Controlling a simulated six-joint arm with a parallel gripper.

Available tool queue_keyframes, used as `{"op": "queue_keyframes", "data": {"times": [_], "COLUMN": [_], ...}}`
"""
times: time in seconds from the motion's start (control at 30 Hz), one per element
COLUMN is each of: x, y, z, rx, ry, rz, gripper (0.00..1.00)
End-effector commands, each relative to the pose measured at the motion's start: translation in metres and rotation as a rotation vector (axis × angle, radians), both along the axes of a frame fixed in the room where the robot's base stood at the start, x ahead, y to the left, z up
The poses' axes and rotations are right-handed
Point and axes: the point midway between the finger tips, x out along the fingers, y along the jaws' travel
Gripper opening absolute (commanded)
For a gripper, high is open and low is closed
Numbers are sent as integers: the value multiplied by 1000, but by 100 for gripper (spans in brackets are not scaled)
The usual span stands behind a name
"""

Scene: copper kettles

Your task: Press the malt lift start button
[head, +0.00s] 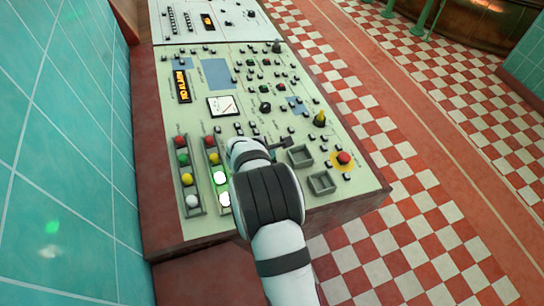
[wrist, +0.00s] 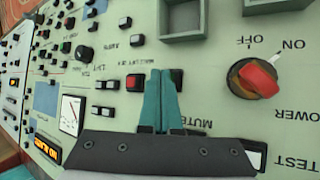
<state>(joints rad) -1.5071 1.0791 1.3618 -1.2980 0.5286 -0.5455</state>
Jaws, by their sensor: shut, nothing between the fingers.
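My gripper (wrist: 161,78) is shut and empty, its two teal fingers together, pointing at the pale control panel (wrist: 215,115). An upside-down label that seems to read MALT LIFT runs just beyond the fingertips in the wrist view. A red-lit button (wrist: 134,82) with a dark frame sits just left of the fingertips. A dark button (wrist: 176,78) sits just right of them, partly hidden by the fingers. I cannot tell which of these is the start button, nor whether the tips touch the panel. In the head view my gripper (head: 284,143) is over the panel's lower middle, largely hidden by my arm.
A red rotary switch (wrist: 258,80) marked ON and OFF stands right of my fingers. Grey square recesses (head: 301,156) lie beside my gripper. Lamp columns (head: 187,175) stand left, and a tiled wall (head: 60,130) borders the panel.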

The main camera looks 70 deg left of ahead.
Motion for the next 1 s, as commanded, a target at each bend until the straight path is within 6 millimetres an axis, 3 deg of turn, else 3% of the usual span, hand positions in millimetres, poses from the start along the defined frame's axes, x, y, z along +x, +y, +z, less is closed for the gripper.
{"op": "queue_keyframes", "data": {"times": [0.43, 1.0], "x": [0, 3], "y": [0, 0], "z": [-1, 13], "rx": [0, -1], "ry": [0, 0], "rz": [0, 0], "gripper": [0, 0]}}
